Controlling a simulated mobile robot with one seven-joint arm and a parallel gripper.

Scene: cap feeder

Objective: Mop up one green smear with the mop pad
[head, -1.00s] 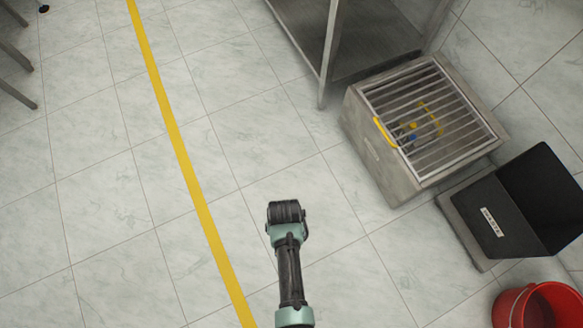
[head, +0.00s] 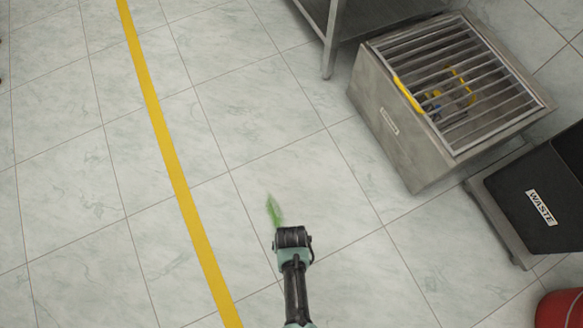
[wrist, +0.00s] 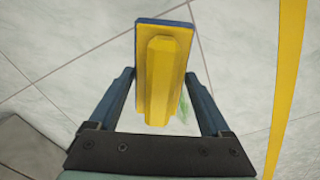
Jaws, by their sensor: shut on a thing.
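A green smear (head: 273,210) lies on the tiled floor just beyond the end of my arm in the head view. In the wrist view a bit of the green smear (wrist: 183,108) shows beside the right edge of the pad. The mop pad (wrist: 149,22) has a yellow back, a raised yellow grip and a blue underside. My gripper (wrist: 166,105) is shut on the mop pad's grip, with one blue finger on each side. In the head view the pad and the fingers are hidden behind my arm. I cannot tell whether the pad touches the floor.
A yellow line (head: 170,160) runs along the floor left of my arm. A metal box with a barred top (head: 400,140), a black waste bin (head: 525,210) and a red bucket (head: 560,310) stand at the right. A metal table leg (head: 329,50) stands behind. The floor around the smear is clear.

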